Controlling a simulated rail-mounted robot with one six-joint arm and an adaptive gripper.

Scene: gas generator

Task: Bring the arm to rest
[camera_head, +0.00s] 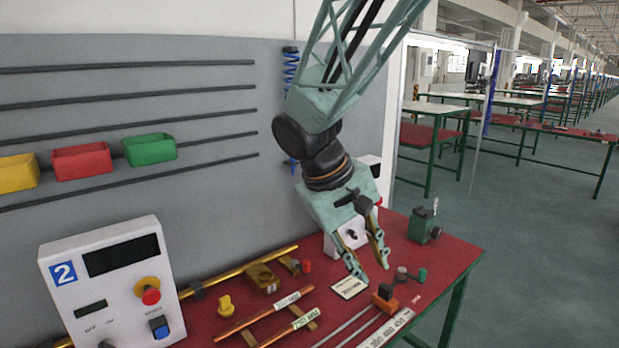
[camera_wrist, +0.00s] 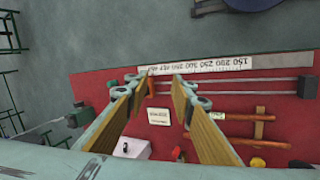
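My gripper (camera_head: 371,271) hangs from my arm, pointing down above the right part of the red table (camera_head: 452,253). Its two fingers are apart with nothing between them. In the wrist view the open gripper (camera_wrist: 159,82) is seen from above, with its tips towards the scale strip (camera_wrist: 235,64). A small white card (camera_head: 349,288) lies on the table below and beside the fingers. An orange block (camera_head: 385,299) sits on the rails to the right of the card. The fingers appear clear of both.
A white control box (camera_head: 110,285) marked 2 stands at left. A white box (camera_head: 346,238) is partly hidden behind my gripper. Brass pipe (camera_head: 232,270), copper rods (camera_head: 262,315) and a green device (camera_head: 424,226) are on the table. Coloured bins (camera_head: 82,161) hang on the wall.

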